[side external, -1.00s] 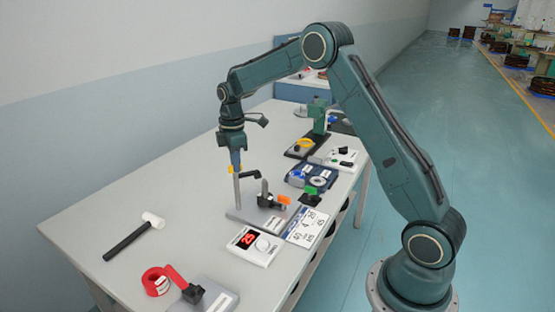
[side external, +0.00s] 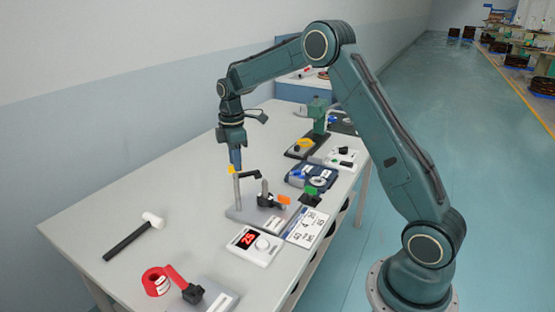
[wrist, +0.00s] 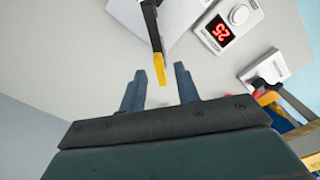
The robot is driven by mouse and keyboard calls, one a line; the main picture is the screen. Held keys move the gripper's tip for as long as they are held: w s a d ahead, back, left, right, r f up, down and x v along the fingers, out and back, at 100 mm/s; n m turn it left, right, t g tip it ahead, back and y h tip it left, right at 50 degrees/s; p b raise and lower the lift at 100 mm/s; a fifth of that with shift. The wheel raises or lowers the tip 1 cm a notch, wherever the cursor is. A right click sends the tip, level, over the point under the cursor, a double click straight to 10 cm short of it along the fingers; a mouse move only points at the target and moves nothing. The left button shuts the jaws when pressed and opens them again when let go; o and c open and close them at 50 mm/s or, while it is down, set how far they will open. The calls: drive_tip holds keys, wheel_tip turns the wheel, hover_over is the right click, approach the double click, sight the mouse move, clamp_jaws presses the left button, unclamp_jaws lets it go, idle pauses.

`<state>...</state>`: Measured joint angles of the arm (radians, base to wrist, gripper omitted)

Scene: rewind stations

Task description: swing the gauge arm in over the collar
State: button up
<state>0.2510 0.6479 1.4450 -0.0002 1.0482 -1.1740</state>
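The gauge arm (side external: 250,174) is a black bar with a yellow tip, on top of a grey post on a grey base plate (side external: 240,214). In the wrist view the gauge arm (wrist: 152,30) reaches in from the top, its yellow tip pointing toward my gripper. My gripper (wrist: 160,78) is open and empty, with the yellow tip in the gap between its fingers in that picture. In the side view my gripper (side external: 235,166) is just above the yellow tip.
A blue tray (side external: 311,178) and a green stand (side external: 317,120) are behind.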

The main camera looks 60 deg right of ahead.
wheel_tip(320, 180, up, 13)
idle(0.6)
drive_tip(key=s+a+r+m+t, duration=0.1)
drive_tip(key=s+a+r+m, duration=0.25)
drive_tip(key=s, duration=0.45)
drive_tip(key=s+a+r+m+t, duration=0.2)
drive_tip(key=s+a+r, duration=0.25)
drive_tip(key=s, duration=0.35)
drive_tip(key=s+a+f+m+t, duration=0.1)
drive_tip(key=s+a+f+m, duration=0.1)
drive_tip(key=s, duration=0.6)
drive_tip(key=s+a+f+m+t, duration=0.1)
drive_tip(key=s+a+f+m, duration=0.2)
drive_tip(key=s, duration=0.6)
drive_tip(key=shift+s+f+t, duration=0.25)
drive_tip(key=shift+f+t, duration=0.05)
drive_tip(key=shift+f, duration=0.65)
